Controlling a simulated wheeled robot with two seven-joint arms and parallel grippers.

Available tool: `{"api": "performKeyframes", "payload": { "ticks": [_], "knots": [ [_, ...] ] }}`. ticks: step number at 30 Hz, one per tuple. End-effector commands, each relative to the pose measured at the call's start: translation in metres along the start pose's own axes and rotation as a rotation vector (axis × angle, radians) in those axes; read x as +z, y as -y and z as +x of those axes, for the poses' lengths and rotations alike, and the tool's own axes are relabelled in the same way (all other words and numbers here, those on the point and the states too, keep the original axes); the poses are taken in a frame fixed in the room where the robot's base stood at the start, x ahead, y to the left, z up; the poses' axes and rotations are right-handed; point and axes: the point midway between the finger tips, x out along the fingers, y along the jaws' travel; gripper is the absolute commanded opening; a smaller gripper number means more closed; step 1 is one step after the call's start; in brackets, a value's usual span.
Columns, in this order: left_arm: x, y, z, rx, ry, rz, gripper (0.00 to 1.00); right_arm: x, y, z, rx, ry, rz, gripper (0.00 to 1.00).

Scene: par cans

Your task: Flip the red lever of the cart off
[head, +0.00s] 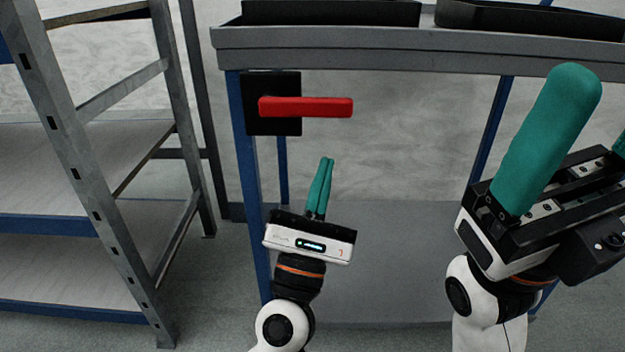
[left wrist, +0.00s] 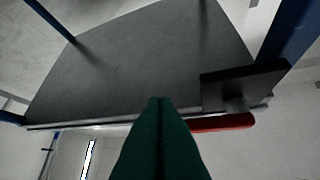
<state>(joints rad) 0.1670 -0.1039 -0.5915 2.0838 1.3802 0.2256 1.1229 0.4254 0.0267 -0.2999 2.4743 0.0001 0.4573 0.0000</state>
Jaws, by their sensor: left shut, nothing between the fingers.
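The red lever (head: 308,107) lies horizontal, pointing right from its black mounting plate (head: 256,119) on the cart's left front post. The cart (head: 420,61) has a grey top and blue posts. My left gripper (head: 326,160) is shut and empty, its green fingers pointing up, below the lever's right part and apart from it in the head view. In the left wrist view the shut fingers (left wrist: 160,100) are beside the red lever (left wrist: 222,122), which their edge partly overlaps. My right gripper (head: 600,100) is open, at the right; one finger is mostly cut off by the frame edge.
A metal shelf rack (head: 95,160) with empty-looking shelves stands left of the cart. Black trays (head: 330,13) sit on the cart top. The cart has a lower grey shelf (head: 400,260). The space right of the lever, under the top, is open.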

Motion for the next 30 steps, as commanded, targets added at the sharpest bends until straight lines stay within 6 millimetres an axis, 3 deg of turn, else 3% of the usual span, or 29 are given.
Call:
{"api": "performKeyframes", "payload": {
  "ticks": [1, 6, 12, 18, 30],
  "knots": [
    [0.009, -0.006, -0.011, 0.001, 0.001, 0.001, 0.00, 0.007, -0.002, -0.002, 0.008, 0.026, -0.003, 0.78],
    [0.004, -0.014, -0.051, 0.004, 0.001, 0.002, 0.00, 0.012, -0.004, 0.005, 0.017, 0.048, -0.006, 0.78],
    [0.001, -0.022, -0.085, 0.004, 0.001, 0.001, 0.00, 0.015, -0.005, 0.009, 0.023, 0.062, -0.008, 0.78],
    [0.000, -0.025, -0.099, 0.000, 0.000, -0.001, 0.00, 0.015, -0.005, 0.010, 0.024, 0.063, -0.008, 0.78],
    [0.000, -0.025, -0.100, -0.001, 0.000, -0.001, 0.00, 0.015, -0.005, 0.010, 0.024, 0.063, -0.008, 0.78]
  ]
}}
